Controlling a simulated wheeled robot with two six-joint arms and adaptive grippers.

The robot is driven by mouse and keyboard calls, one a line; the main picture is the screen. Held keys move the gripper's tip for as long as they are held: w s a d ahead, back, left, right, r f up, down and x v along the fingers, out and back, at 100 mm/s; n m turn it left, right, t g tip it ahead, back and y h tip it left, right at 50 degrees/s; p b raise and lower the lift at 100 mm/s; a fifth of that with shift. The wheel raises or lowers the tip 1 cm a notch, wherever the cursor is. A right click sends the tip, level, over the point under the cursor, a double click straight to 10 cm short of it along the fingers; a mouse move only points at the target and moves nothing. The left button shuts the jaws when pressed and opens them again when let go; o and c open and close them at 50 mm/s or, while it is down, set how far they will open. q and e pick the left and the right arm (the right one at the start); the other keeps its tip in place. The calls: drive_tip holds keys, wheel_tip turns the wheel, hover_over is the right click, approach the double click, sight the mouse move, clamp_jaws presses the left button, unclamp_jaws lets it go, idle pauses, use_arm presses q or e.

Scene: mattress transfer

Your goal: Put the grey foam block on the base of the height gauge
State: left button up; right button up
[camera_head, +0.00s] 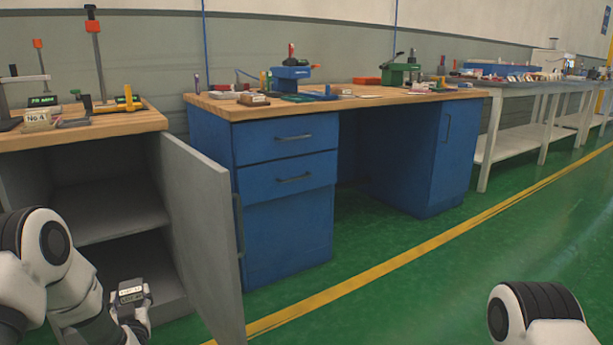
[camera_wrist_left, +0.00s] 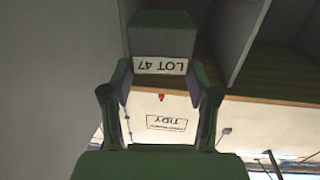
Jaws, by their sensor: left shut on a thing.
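My left gripper (camera_head: 134,296) is at the lower left, low in front of the open cabinet. It is shut on the grey foam block (camera_head: 131,284), which carries a white label. In the left wrist view the block (camera_wrist_left: 163,40) sits between the two fingertips (camera_wrist_left: 162,72), and its label reads LOT 47, upside down. Tall upright tools with red tops stand on the left bench; one post (camera_head: 98,58) may be the height gauge, but I cannot tell for certain. My right gripper is out of view; only part of my right arm shows at the lower right.
The left wooden bench top (camera_head: 140,122) holds several tools and a small No.41 sign (camera_head: 38,118). Its grey cabinet door (camera_head: 200,230) stands open beside my left arm. A blue workbench (camera_head: 285,190) stands farther right. Green floor (camera_head: 400,295) is clear in front.

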use_arm(q)
drive_tip(key=s+d+f+m+t+h, duration=0.1)
drive_tip(key=s+d+f+m+h, duration=0.15)
drive_tip(key=d, duration=0.65)
drive_tip(key=s+d+f+m+t+h, duration=0.15)
drive_tip(key=d+h, duration=0.25)
drive_tip(key=d, duration=0.4)
drive_tip(key=s+d+f+m+h, duration=0.1)
drive_tip(key=d+f+m+h, duration=0.15)
drive_tip(key=d, duration=0.65)
drive_tip(key=s+r+p, duration=0.2)
drive_tip(key=r+p, duration=2)
drive_tip(key=r, duration=0.1)
drive_tip(key=s+r+p, duration=0.2)
drive_tip(key=r+p, duration=2.1)
drive_tip(key=r, duration=0.1)
drive_tip(key=shift+a, duration=0.2)
